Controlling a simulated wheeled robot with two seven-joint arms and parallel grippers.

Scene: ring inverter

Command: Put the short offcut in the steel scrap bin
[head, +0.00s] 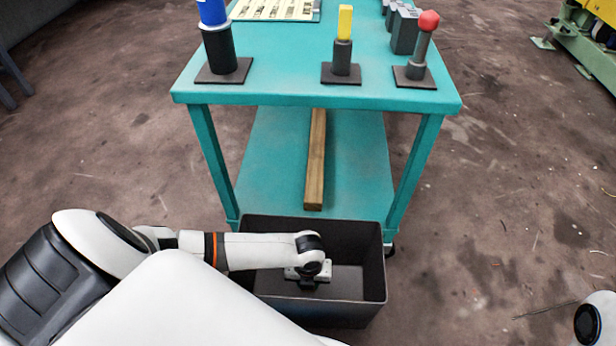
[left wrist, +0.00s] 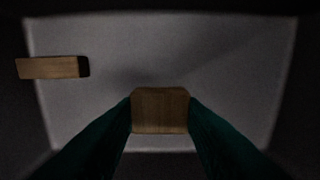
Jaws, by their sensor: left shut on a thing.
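The dark grey scrap bin (head: 372,262) stands on the floor in front of the teal cart. My left gripper (head: 308,284) reaches down inside it. In the left wrist view, my left gripper (left wrist: 160,112) is shut on a brown wooden offcut (left wrist: 160,122), held between the two fingers above the pale bin floor. The held offcut is hidden in the head view. Another wooden piece (left wrist: 50,67) lies in the bin at the left of the left wrist view. My right gripper is not in view.
A long wooden beam (head: 316,160) lies on the cart's lower shelf. The teal cart top (head: 290,85) carries a blue-topped holder (head: 218,45), a yellow-topped one (head: 343,45) and a red-knobbed one (head: 422,50). The floor right of the bin is clear.

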